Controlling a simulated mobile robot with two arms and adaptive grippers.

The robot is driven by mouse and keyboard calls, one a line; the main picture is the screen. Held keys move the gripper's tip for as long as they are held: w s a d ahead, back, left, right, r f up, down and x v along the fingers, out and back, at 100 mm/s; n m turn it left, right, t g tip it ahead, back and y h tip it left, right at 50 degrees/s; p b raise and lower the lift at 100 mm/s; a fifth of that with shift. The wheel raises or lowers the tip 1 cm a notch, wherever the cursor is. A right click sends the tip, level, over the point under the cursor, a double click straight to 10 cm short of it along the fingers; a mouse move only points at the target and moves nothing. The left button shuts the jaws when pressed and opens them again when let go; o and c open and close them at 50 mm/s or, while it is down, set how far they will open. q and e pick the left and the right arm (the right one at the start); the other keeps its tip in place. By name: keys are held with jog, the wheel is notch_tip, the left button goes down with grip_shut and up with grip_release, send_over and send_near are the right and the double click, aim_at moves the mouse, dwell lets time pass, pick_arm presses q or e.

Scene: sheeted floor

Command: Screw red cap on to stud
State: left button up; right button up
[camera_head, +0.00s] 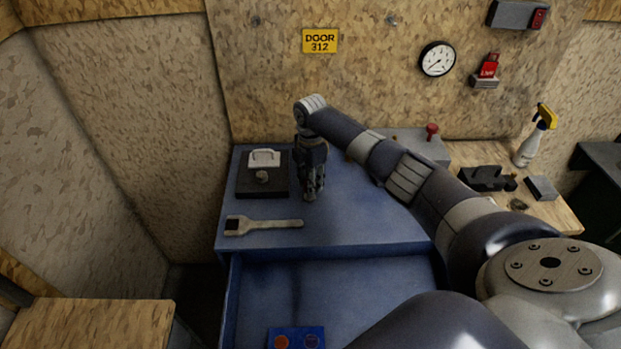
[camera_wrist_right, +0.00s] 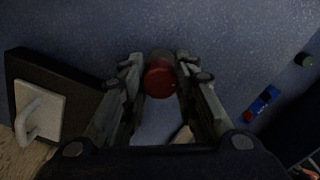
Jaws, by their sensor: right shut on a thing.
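My right gripper (camera_head: 312,192) points down over the blue bench top, just right of a black plate (camera_head: 281,188). In the wrist view the right gripper (camera_wrist_right: 159,72) is shut on the red cap (camera_wrist_right: 160,82), one finger on each side. A darker, rounded part shows just beyond the cap; I cannot tell what it is. The cap is hidden in the head view. I cannot clearly identify the stud. My left gripper is not in view.
Below is an open blue drawer (camera_head: 330,285) holding a small blue piece (camera_head: 296,338). A grey box with a red knob (camera_head: 432,130) stands behind my arm; a spray bottle (camera_head: 536,138) is at right.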

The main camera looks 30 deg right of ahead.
jog(key=shift+f, duration=0.5)
dwell(0.4)
dwell(0.7)
jog(key=shift+f+b, duration=0.6)
jog(key=shift+f, duration=0.2)
jog(key=shift+o, duration=0.4)
jog(key=shift+c, duration=0.4)
